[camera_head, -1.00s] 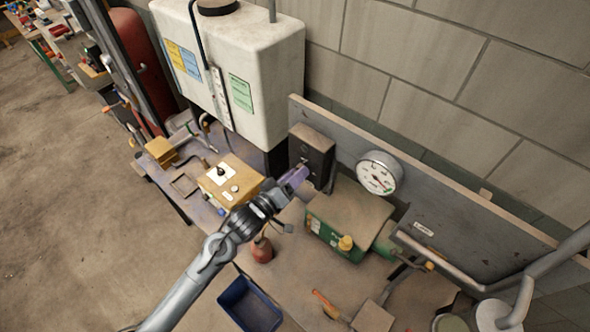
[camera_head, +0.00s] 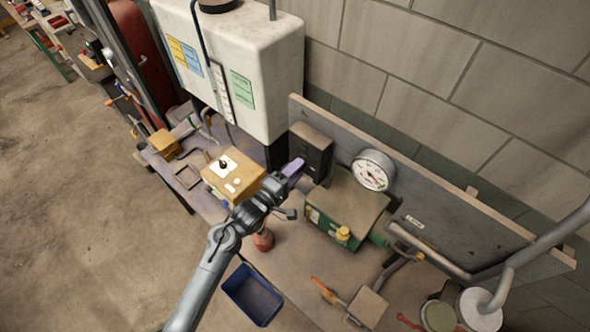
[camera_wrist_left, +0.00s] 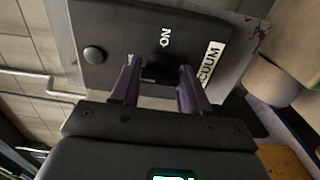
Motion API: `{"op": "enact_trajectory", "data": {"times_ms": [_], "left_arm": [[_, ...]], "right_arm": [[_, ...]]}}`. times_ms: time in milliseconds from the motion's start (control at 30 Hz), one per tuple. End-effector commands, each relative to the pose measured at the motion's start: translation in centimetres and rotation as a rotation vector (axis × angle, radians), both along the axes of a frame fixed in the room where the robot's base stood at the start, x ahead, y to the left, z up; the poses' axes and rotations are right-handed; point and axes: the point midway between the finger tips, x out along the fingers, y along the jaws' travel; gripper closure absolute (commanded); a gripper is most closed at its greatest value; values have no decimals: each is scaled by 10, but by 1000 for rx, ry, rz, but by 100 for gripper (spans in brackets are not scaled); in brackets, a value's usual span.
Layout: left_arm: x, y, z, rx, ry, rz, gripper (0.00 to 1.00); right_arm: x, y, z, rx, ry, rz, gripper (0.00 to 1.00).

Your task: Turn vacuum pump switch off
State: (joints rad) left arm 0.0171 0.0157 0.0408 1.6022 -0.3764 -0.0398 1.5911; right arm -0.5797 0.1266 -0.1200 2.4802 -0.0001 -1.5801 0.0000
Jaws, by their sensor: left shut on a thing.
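The black vacuum switch box (camera_head: 311,140) stands against the grey back panel. In the left wrist view its dark face (camera_wrist_left: 200,38) fills the upper middle, with "ON" lettering, a partly hidden vacuum label (camera_wrist_left: 209,64) and a round button (camera_wrist_left: 94,54). My left gripper (camera_head: 293,168) is at the front of this box. In the wrist view its two purple fingers (camera_wrist_left: 158,82) straddle the dark switch (camera_wrist_left: 160,68) and are shut on it. The switch is mostly hidden, so its exact setting cannot be told. My right gripper is not in view.
A green machine (camera_head: 345,212) with a yellow cap and a round gauge (camera_head: 373,170) sit right of the box. A yellow control box (camera_head: 232,178), a red bottle (camera_head: 263,240) and a blue tray (camera_head: 252,296) are near my arm. A white tank (camera_head: 265,70) stands behind.

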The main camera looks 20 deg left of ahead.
Motion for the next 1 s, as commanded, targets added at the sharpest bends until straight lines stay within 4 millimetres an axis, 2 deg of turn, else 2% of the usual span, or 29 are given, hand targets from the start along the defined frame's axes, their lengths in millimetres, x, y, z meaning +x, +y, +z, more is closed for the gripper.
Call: {"op": "enact_trajectory", "data": {"times_ms": [533,567,700,733,1000], "left_arm": [[0,1,0,-27,10,2,85],[0,1,0,-27,10,2,53],[0,1,0,-26,10,1,32],[0,0,0,-26,10,1,29],[0,0,0,-25,10,1,29]], "right_arm": [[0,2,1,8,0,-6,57],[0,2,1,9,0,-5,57],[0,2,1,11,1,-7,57],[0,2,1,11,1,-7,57],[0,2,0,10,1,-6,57]]}}
